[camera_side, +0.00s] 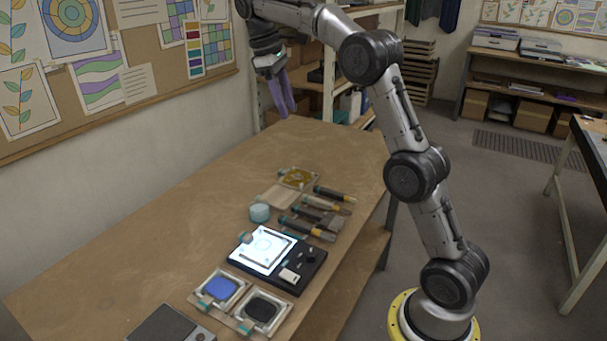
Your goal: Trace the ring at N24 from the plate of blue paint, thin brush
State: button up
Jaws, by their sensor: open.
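My gripper (284,97) hangs open and empty, fingers down, high above the far end of the table, apart from everything on it. A plate of blue paint (220,286) lies at the near part of the table. Several brushes lie side by side right of the table's middle, among them a narrow dark one (334,194) and wider ones; I cannot tell for certain which is the thin brush. A lit white panel (262,262) in a black box carries glass with a faint ring (265,244). The label N24 is too small to read.
A plate of black paint (262,310) sits beside the blue one. An amber plate (298,178), a pale plate (274,196) and a teal-white jar (259,213) stand behind the panel. A grey box (168,326) is at the near edge. The table's left side (130,240) is clear.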

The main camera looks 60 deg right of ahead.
jog(key=w+d+f+m+g, duration=0.1)
jog(key=w+d+f, duration=0.1)
jog(key=d+f, duration=0.3)
jog(key=w+d+f+g, duration=0.1)
jog(key=w+d+f, duration=0.15)
jog(key=f, duration=0.55)
jog(key=g+y, duration=0.2)
send_near(316, 199)
jog(key=shift+s+a+f+m, duration=0.15)
jog(key=shift+s+a+m, duration=0.05)
jog(key=shift+s+m, duration=0.2)
jog(key=shift+s+d+f, duration=0.2)
jog(key=shift+f, duration=0.1)
jog(key=shift+x, duration=3.8)
jog(key=shift+w+f, duration=0.1)
jog(key=shift+w, duration=0.05)
grip_shut()
